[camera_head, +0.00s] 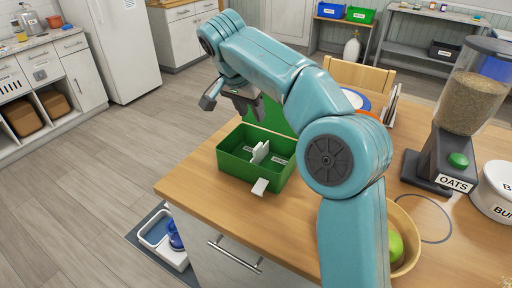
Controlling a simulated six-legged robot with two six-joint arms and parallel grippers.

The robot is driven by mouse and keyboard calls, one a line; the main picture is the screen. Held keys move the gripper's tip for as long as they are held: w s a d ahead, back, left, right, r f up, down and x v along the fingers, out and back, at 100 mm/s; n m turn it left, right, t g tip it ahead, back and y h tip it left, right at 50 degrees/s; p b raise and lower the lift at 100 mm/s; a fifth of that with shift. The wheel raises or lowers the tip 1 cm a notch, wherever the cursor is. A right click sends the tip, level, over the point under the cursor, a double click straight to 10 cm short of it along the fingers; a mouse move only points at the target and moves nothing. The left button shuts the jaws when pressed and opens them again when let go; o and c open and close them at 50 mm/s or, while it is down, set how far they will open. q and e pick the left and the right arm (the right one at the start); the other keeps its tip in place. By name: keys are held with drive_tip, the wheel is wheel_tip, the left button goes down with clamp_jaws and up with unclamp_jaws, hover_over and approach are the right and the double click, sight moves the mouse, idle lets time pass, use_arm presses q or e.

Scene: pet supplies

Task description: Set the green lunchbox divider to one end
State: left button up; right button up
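The green lunchbox (231,167) stands open on the wooden counter, its lid (273,117) raised at the back and partly hidden by my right arm. A white divider (260,152) stands upright inside, near the middle of the box and across its width. A white latch flap (260,187) hangs at the box's front. My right gripper (228,105) is above and behind the left part of the box, apart from the divider. Its fingers look spread, with nothing between them. My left gripper is not in view.
My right arm crosses the counter's middle. To its right are an oats dispenser (438,150), a white labelled container (494,188) and a wooden bowl (405,225) with a green fruit (394,245). The counter (205,190) is bare left of and in front of the lunchbox.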

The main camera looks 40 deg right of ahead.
drive_tip(key=a, duration=0.2)
drive_tip(key=b, duration=0.2)
approach(257, 147)
drive_tip(key=x, duration=0.8)
drive_tip(key=shift+w+d+f, duration=0.15)
drive_tip(key=shift+f, duration=0.05)
drive_tip(key=shift+d+f, duration=0.2)
drive_tip(key=shift+f, duration=0.1)
drive_tip(key=shift+c, duration=0.9)
clamp_jaws()
drive_tip(key=shift+a+f, duration=0.1)
